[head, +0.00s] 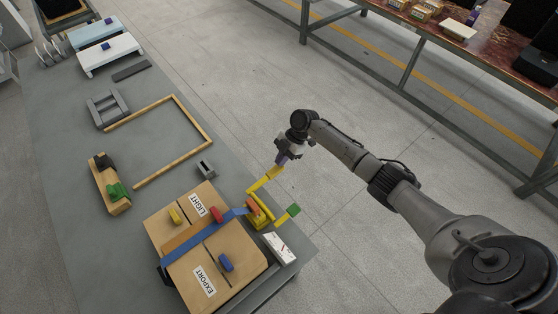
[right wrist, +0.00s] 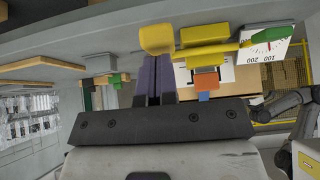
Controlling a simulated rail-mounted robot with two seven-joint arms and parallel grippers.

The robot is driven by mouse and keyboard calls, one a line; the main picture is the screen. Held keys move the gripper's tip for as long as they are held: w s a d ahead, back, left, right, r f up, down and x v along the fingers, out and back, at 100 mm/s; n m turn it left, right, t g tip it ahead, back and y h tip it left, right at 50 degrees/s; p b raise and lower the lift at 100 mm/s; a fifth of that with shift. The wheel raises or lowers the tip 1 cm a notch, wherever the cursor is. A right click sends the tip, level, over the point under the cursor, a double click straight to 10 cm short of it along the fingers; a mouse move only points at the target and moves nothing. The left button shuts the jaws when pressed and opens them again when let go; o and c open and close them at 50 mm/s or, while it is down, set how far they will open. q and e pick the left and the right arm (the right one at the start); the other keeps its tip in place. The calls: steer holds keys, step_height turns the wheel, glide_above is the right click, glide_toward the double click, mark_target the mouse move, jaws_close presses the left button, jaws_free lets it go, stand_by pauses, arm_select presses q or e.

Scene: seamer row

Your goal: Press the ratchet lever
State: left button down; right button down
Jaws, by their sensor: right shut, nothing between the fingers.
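The yellow ratchet (head: 262,219) sits at the right edge of the cartons, on the blue strap (head: 190,240). Its yellow lever (head: 262,183) sticks out past the table edge and ends in a thicker yellow grip, which also shows in the right wrist view (right wrist: 157,38). A second yellow arm with a green tip (head: 293,209) points right. My right gripper (head: 283,160) is shut and empty, its purple fingers right at the lever's grip end. In the right wrist view the fingertips (right wrist: 155,60) overlap the grip; I cannot tell whether they touch. My left gripper is not in view.
A white dial gauge (head: 279,248) stands beside the ratchet. Cartons marked LIGHT (head: 197,205) and EXPORT (head: 205,282) carry small coloured blocks. A wooden frame (head: 208,130) and grey blocks lie farther up the table. Open floor lies right of the table.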

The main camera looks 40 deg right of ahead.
steer(key=v, duration=0.9)
steer(key=shift+d, duration=0.6)
steer(key=shift+r, duration=0.1)
stand_by(0.4)
